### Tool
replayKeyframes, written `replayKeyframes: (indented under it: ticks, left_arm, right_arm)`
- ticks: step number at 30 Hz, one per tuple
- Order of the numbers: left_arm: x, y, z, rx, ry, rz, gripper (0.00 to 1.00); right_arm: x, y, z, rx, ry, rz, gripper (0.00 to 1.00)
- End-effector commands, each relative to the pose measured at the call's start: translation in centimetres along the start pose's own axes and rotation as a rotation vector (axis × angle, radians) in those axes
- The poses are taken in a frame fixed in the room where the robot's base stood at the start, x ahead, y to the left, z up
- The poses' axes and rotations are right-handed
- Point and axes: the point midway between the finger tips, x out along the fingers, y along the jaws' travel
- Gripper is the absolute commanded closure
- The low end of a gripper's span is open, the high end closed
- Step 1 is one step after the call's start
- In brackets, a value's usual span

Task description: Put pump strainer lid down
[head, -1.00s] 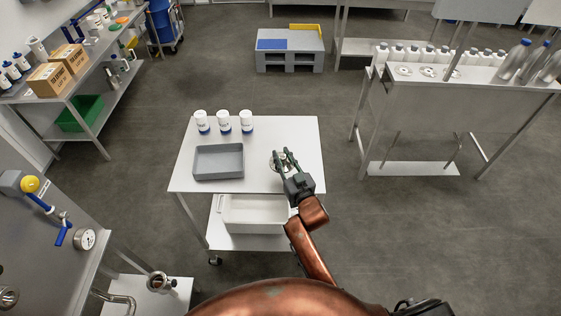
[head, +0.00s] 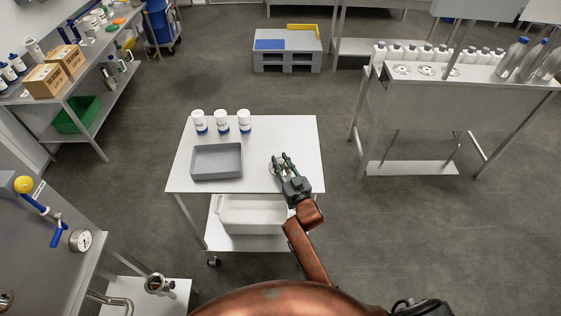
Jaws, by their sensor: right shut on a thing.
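My right gripper (head: 282,164) is over the right part of a white cart top (head: 262,133). It is shut on the pump strainer lid (head: 274,171), a small pale metal piece mostly hidden behind the fingers. The lid is at or just above the cart's surface; I cannot tell whether it touches. The open pump strainer (head: 155,283) is at the lower left, beside the tank. My left gripper is not in view.
A grey tray (head: 217,161) and three white jars (head: 222,122) stand on the cart's left part. A white bin (head: 252,213) sits on its lower shelf. The cart top behind and right of the gripper is clear. A steel table (head: 470,92) with bottles is at the right.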

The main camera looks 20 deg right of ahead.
Motion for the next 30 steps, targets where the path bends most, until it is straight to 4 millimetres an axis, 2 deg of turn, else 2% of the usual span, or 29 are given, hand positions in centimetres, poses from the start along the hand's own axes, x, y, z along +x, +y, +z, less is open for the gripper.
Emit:
replayKeyframes:
  ticks: [1, 2, 9, 20, 23, 30]
  left_arm:
    - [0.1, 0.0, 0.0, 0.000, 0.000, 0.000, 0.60]
    - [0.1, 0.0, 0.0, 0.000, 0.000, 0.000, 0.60]
    - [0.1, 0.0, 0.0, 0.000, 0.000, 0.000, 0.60]
    - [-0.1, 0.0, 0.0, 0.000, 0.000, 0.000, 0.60]
    - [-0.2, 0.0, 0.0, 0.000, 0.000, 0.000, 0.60]
    - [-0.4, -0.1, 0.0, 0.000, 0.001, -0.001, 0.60]
  right_arm:
    - [0.0, 0.0, 0.2, 0.001, 0.001, 0.000, 1.00]
    - [0.0, 0.0, 0.3, 0.001, -0.001, 0.000, 0.76]
    - [0.0, 0.0, 0.2, 0.000, -0.001, 0.000, 0.60]
    - [-0.3, 0.0, -0.1, 0.000, -0.001, 0.000, 0.60]
    - [-1.6, 0.0, 0.0, 0.000, -0.002, 0.000, 0.60]
    - [-6.7, 0.1, 0.0, 0.001, -0.002, 0.001, 0.60]
